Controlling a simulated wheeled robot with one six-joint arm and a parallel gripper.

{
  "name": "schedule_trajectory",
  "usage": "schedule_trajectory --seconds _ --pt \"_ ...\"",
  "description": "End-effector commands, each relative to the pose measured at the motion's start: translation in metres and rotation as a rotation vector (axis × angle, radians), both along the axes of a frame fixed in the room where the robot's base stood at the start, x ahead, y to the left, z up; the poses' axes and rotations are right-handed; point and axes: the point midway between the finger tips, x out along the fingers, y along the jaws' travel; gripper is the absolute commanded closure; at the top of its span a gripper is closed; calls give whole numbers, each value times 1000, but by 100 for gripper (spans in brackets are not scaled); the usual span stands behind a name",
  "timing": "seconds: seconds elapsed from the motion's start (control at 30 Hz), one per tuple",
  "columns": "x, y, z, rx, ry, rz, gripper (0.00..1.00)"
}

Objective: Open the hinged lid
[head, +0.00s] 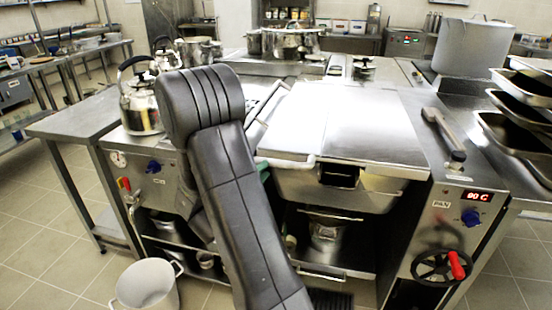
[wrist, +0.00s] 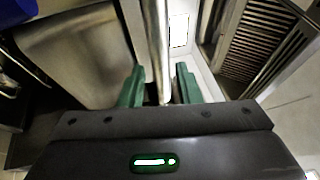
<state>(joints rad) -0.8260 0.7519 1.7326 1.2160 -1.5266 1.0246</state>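The hinged lid (head: 350,125) is a flat, shiny steel panel lying down over the rectangular pan (head: 335,188) in the head view. A pale bar handle (head: 285,160) runs along its front left edge. My gripper is mostly hidden behind my dark arm in the head view; a bit of green shows near the handle's left end. In the wrist view my gripper (wrist: 159,86) has its two green fingers apart. A steel bar (wrist: 157,40), apparently the handle, runs between them, with a gap showing on each side.
A kettle (head: 142,105) stands left of the pan. On the right are a control panel with a display (head: 476,196), a red-knobbed handwheel (head: 445,265) and stacked dark trays (head: 515,125). A white pot (head: 146,287) is on the floor at left.

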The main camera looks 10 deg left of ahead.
Motion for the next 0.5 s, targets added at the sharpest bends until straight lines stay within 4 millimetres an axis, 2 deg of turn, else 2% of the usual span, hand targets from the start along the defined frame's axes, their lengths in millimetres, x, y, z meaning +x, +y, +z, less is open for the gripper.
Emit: schedule_trajectory --seconds 0.2,0.33,0.5 --pt "39 -19 9 2 0 -4 70" --pt "54 -25 11 1 0 -2 70" --pt "62 -30 13 0 0 -1 70"
